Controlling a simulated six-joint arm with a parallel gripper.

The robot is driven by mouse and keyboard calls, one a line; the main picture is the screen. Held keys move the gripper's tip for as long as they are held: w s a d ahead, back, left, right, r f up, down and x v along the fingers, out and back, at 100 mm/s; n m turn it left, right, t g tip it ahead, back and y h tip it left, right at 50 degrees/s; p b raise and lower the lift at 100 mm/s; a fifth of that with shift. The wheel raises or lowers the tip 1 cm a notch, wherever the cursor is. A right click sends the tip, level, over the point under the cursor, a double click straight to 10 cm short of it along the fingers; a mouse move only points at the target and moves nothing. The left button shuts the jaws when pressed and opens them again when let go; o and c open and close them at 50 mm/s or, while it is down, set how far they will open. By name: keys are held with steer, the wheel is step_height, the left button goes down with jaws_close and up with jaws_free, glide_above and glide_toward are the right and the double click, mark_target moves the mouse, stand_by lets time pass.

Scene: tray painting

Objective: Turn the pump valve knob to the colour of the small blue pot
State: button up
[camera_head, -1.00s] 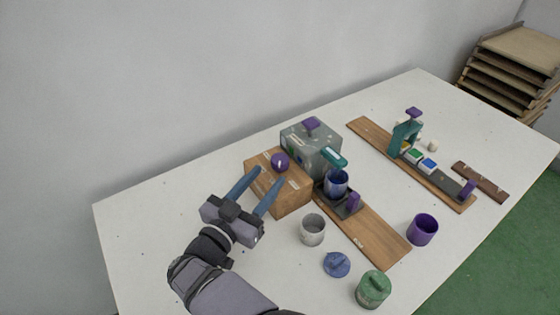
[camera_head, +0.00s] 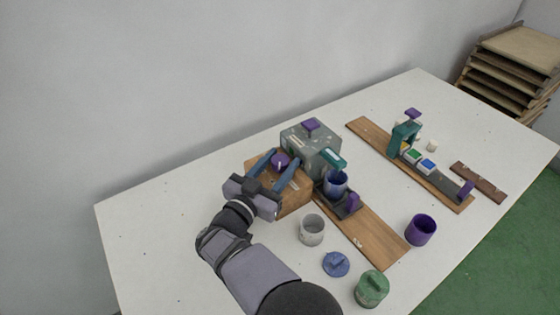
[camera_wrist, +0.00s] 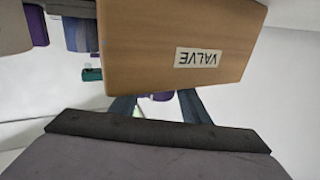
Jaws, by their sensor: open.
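The valve knob (camera_head: 280,161) is purple with a pale mark and sits on top of the wooden valve box (camera_head: 294,198). My gripper (camera_head: 281,157) is open, with its blue fingers on either side of the knob, apart from it as far as I can tell. In the wrist view, the box (camera_wrist: 150,50) shows an upside-down VALVE label, and the purple knob (camera_wrist: 163,96) shows partly between the fingers. The small blue pot (camera_head: 336,187) stands under the teal spout (camera_head: 333,158) of the grey pump box (camera_head: 318,150).
A grey pot (camera_head: 312,230), blue lid (camera_head: 336,264), green lidded pot (camera_head: 372,289) and purple pot (camera_head: 421,230) stand in front and to the right. A second plank (camera_head: 366,131) carries a teal arch (camera_head: 404,138) and colour-topped blocks. The table's left side is clear.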

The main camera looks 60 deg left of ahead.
steer(key=c, duration=0.8)
steer(key=shift+a, duration=0.1)
steer(key=shift+m+t+h+b, duration=0.7)
steer(key=shift+m+h, duration=0.6)
steer(key=shift+h, duration=0.5)
steer(key=shift+r+h, duration=0.1)
steer(key=shift+h, duration=0.2)
steer(key=o, duration=0.8)
